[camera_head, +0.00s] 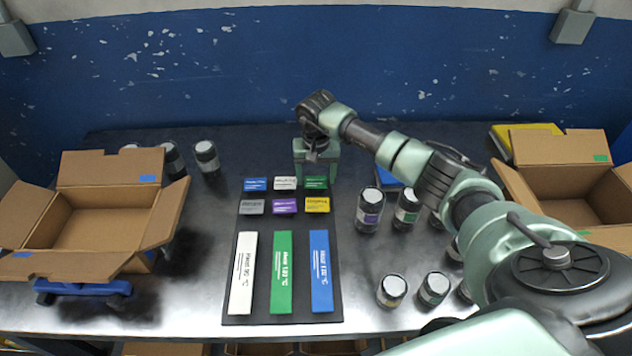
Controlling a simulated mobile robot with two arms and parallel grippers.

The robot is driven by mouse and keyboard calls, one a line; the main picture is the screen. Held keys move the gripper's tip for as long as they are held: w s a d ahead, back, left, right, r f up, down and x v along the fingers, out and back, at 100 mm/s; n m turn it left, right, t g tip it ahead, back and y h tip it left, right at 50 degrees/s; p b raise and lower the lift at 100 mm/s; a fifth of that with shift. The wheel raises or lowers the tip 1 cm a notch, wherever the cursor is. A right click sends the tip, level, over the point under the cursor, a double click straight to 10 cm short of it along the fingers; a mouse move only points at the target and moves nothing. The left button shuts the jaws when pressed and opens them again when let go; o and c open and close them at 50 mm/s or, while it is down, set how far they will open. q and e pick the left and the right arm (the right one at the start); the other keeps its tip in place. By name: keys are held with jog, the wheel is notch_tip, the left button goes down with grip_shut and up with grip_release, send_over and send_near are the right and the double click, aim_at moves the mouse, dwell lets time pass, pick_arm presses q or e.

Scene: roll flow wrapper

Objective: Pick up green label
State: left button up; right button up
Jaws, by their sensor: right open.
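A small green label (316,183) lies at the right end of the back row on the dark mat (261,222). A long green strip (283,272) with white print lies in the middle of the mat's front row. My right gripper (317,172) points down right behind and above the small green label and overlaps its back edge in the picture. It is open, with nothing seen in it. Its fingertips are mostly hidden by its own body, so I cannot tell whether it touches the label. My left gripper is not in view.
Blue (255,184), white (286,183), grey (251,207), purple (284,206) and yellow (317,205) labels lie close by. Dark jars (370,209) stand right of the mat. Open cardboard boxes stand at left (101,214) and right (566,180).

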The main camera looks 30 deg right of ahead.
jog(key=shift+f+b, duration=0.25)
jog(key=shift+b, duration=0.15)
dwell(0.4)
jog(key=c, duration=1.1)
